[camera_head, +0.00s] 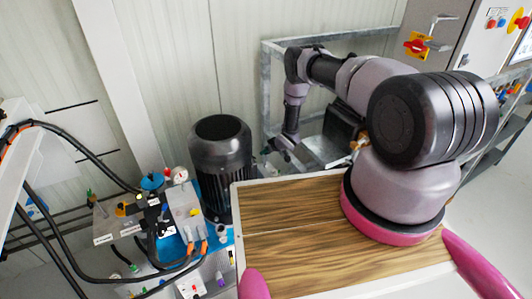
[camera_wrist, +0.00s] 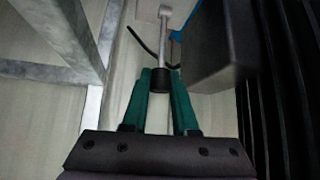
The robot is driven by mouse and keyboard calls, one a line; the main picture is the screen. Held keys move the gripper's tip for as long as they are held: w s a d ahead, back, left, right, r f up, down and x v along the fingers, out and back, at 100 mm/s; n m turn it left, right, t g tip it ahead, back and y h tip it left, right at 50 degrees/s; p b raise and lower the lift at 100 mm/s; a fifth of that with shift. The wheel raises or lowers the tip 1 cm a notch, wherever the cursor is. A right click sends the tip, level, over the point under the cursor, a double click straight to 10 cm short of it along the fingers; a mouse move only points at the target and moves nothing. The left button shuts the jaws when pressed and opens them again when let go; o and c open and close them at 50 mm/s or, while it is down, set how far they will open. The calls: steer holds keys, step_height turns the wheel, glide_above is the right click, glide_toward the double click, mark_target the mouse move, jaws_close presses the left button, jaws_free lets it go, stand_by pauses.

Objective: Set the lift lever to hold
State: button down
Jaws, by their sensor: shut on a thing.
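The lift lever (camera_wrist: 175,50) shows in the wrist view as a thin metal rod with a black knob (camera_wrist: 160,79) at its near end. The rod runs up to a pale block (camera_wrist: 152,10) at the top of the picture. My gripper (camera_wrist: 160,76) has its two green fingers closed on the black knob. In the head view my gripper (camera_head: 282,151) hangs behind the wooden top, to the right of the dark motor. The lever cannot be made out in the head view, and no position marking is legible.
A dark box (camera_wrist: 220,50) stands close right of the lever. A metal frame (camera_wrist: 92,105) is at the left. In the head view are the black motor (camera_head: 220,150), a pump unit with hoses (camera_head: 150,215) and a control cabinet (camera_head: 475,40).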

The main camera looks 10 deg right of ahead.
steer(key=c, duration=0.7)
jaws_free()
steer(key=v, duration=1.1)
steer(key=shift+w, duration=0.1)
